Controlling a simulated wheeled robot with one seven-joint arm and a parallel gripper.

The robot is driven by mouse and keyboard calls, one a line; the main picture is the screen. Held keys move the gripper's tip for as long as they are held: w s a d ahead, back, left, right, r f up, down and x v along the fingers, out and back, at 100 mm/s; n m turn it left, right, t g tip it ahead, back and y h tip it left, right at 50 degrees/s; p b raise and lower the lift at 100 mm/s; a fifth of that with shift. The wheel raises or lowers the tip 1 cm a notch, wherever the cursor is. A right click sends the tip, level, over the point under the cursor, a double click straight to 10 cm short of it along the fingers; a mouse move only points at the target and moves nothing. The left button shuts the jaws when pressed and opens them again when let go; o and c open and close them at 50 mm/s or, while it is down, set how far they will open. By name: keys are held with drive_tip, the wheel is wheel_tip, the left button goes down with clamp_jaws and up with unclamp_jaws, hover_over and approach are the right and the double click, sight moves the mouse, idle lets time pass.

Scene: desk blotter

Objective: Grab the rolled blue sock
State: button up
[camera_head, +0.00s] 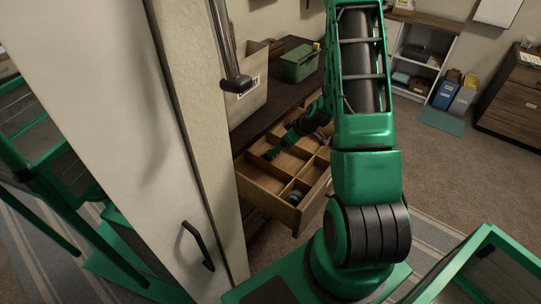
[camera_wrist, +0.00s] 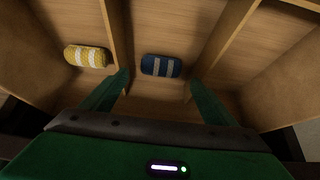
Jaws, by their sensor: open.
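The rolled blue sock (camera_wrist: 161,66), dark blue with pale stripes, lies on the wooden floor of a drawer compartment in the wrist view. My gripper (camera_wrist: 157,82) is open and empty. Its two green fingers stand to the left and right of the sock's near side, and the sock lies just beyond the gap between their tips. In the head view, my gripper (camera_head: 272,153) reaches into the open drawer (camera_head: 262,187). I cannot make out the blue sock there.
A rolled yellow and white sock (camera_wrist: 85,56) lies in the compartment to the left, behind a wooden divider (camera_wrist: 117,35). Another divider (camera_wrist: 222,35) stands to the right. In the head view, a dark item (camera_head: 294,198) lies in a front compartment; a green box (camera_head: 299,63) stands above.

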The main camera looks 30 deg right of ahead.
drive_tip(key=shift+w+x, duration=0.25)
drive_tip(key=shift+x, duration=3.35)
drive_tip(key=shift+a+r, duration=0.15)
drive_tip(key=c, duration=1.1)
